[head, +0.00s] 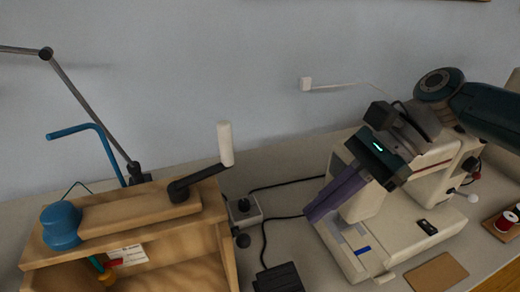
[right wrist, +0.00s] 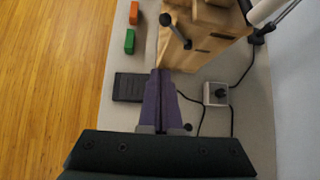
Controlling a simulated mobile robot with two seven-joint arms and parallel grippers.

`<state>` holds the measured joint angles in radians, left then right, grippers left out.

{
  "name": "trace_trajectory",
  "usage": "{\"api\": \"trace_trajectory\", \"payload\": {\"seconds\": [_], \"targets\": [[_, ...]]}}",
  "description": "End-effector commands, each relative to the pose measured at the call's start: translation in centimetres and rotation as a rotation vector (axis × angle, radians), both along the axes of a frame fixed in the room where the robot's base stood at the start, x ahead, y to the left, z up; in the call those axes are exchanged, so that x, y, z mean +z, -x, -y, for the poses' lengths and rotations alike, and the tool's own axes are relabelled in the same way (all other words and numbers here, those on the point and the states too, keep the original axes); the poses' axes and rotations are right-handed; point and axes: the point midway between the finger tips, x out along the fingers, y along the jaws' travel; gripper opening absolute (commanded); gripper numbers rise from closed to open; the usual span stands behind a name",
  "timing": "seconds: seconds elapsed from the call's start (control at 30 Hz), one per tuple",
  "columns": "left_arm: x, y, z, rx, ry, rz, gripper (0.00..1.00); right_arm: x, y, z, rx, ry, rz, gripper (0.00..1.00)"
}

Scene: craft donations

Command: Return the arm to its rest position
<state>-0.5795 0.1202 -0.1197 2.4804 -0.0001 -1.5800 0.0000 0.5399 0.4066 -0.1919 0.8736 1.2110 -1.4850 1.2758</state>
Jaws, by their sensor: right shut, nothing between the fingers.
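My right gripper (head: 320,205) has purple fingers and reaches in from the right in the head view. It is shut and empty, held in front of a cream sewing machine (head: 425,235) and covering part of it. In the right wrist view the two purple fingers of the gripper (right wrist: 160,75) lie together, pointing toward a wooden box-like device (right wrist: 205,42). A black foot pedal (right wrist: 129,87) lies below and beside the fingers there. My left gripper is not in view.
The wooden device (head: 130,215) with a crank and blue knob stands at the left. A grey switch box (head: 243,212) with cables lies between it and the machine. A tray with red spools (head: 504,222) is at the far right. Green (right wrist: 129,41) and orange blocks lie near the table edge.

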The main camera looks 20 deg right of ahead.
Motion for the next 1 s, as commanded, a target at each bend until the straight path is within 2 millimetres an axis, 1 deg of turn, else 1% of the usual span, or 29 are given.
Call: {"api": "trace_trajectory", "payload": {"seconds": [0.37, 0.47, 0.57, 0.63, 0.7, 0.77, 0.8, 0.87, 0.9, 1.0], "targets": [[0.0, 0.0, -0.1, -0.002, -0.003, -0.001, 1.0, -0.1, 0.1, -0.1, 0.006, 0.002, 0.003, 0.0], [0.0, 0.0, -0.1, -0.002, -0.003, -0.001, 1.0, -1.0, 1.1, -0.5, 0.074, 0.034, 0.035, 0.0], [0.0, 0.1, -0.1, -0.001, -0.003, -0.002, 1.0, -2.8, 3.5, -1.5, 0.243, 0.108, 0.123, 0.0], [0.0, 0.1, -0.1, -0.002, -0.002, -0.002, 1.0, -4.2, 5.8, -2.2, 0.411, 0.179, 0.217, 0.0], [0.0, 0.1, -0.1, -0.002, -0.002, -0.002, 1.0, -5.2, 8.2, -2.9, 0.593, 0.252, 0.326, 0.0], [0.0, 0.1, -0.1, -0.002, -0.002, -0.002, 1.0, -5.6, 10.0, -3.2, 0.739, 0.316, 0.419, 0.0], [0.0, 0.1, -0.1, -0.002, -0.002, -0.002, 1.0, -5.7, 11.1, -3.4, 0.83, 0.357, 0.481, 0.0], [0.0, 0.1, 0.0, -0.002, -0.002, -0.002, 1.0, -5.4, 12.6, -3.5, 0.956, 0.421, 0.565, 0.0], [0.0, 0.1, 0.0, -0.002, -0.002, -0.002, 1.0, -5.0, 13.4, -3.5, 1.03, 0.462, 0.615, 0.0], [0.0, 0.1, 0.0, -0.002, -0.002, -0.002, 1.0, -3.7, 15.1, -3.1, 1.181, 0.563, 0.712, 0.0]]}}
